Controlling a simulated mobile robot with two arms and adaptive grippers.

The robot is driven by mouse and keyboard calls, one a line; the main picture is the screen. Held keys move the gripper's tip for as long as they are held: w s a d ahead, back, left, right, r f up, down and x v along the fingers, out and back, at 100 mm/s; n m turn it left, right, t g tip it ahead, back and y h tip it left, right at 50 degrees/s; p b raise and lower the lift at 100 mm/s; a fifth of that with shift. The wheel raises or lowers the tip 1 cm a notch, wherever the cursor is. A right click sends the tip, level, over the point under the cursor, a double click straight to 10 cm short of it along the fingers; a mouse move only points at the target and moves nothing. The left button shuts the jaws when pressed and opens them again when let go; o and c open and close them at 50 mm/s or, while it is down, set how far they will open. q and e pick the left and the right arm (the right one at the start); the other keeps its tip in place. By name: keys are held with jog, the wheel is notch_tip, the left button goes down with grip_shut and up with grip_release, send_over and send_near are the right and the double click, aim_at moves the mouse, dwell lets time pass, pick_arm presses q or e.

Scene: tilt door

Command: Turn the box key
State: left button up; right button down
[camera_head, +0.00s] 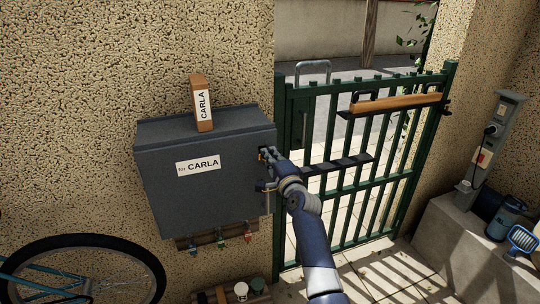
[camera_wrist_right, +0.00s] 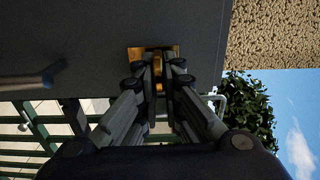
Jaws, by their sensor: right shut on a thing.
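The grey metal box (camera_head: 160,158) hangs on the wall with a "for CARLA" label on its front. My right gripper (camera_head: 267,154) is at the upper right of the box's front. In the right wrist view the right gripper (camera_wrist_right: 158,72) is shut on the brass key (camera_wrist_right: 157,66), in front of a square brass plate (camera_wrist_right: 134,55) on the box. The fingers hide much of the key, and I cannot tell its turn angle. A handle (camera_wrist_right: 45,78) sticks out from the box beside it. My left gripper is not in view.
A small brown block (camera_head: 195,84) labelled CARLA stands on the box. A green gate (camera_head: 345,185) is close on the right. Several keys or tags (camera_head: 220,242) hang below the box. A bicycle wheel (camera_head: 100,245) is at the lower left.

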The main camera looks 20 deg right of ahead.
dwell(0.3)
jog(key=c, duration=1.8)
grip_release()
jog(key=shift+o, duration=0.2)
jog(key=shift+s, duration=0.1)
jog(key=s, duration=1.2)
jog(key=shift+d, duration=0.25)
jog(key=shift+w, duration=0.1)
